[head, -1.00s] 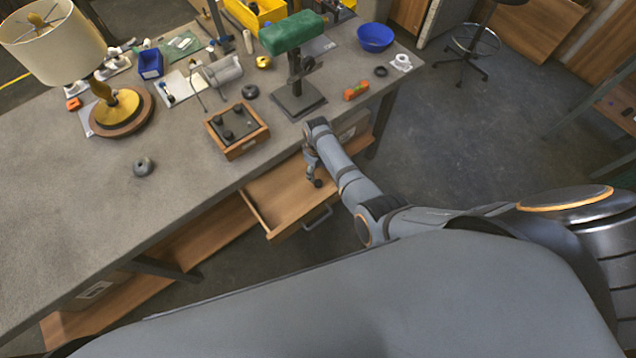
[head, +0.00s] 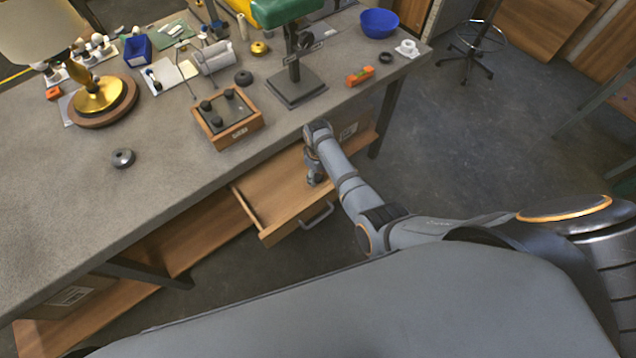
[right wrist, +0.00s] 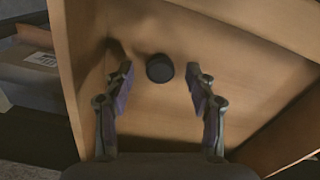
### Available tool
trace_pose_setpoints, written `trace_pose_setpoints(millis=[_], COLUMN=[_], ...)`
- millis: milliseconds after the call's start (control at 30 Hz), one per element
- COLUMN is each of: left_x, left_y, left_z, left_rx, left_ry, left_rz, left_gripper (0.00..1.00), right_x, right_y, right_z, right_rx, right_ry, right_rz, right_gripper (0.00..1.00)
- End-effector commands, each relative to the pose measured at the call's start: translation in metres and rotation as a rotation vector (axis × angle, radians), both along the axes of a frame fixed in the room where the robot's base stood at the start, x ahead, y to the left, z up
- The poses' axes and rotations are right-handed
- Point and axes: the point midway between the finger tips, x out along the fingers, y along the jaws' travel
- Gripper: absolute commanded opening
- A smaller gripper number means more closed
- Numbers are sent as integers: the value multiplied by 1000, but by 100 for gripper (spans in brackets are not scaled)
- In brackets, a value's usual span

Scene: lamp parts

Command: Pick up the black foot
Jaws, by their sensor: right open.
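A black foot (right wrist: 160,68), a small dark round piece, lies on the wooden floor of the open drawer (head: 274,202). In the right wrist view it sits between the spread fingertips of my right gripper (right wrist: 160,78), with a gap on each side. In the head view my right gripper (head: 314,177) reaches down into the drawer and hides the foot there. Several more black feet (head: 228,94) stand in a wood-framed tray (head: 236,132) on the bench. My left gripper is not in view.
The drawer's front with its handle (head: 317,216) and its side walls surround my gripper closely. The bench edge lies just beyond. On the bench are a lamp (head: 100,96), a grey round piece (head: 123,158) and a green-topped stand (head: 296,88).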

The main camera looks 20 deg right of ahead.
Motion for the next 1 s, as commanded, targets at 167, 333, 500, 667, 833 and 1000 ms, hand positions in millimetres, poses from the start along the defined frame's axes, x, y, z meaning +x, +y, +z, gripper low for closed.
trace_pose_setpoints(millis=[167,333,500,667,833,1000], left_x=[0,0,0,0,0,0], left_y=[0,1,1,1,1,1], left_z=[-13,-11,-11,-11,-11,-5], left_rx=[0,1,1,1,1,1], left_ry=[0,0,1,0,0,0], left_rz=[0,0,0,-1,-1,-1], left_gripper=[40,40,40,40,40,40], right_x=[0,0,0,0,0,0], right_y=[0,0,0,0,0,0], right_z=[-11,-10,-10,-10,-10,-4], right_rx=[1,0,1,1,1,1], right_ry=[-1,0,1,1,1,1], right_rz=[0,0,0,0,0,-1], right_gripper=[56,51,28,11,11,11])
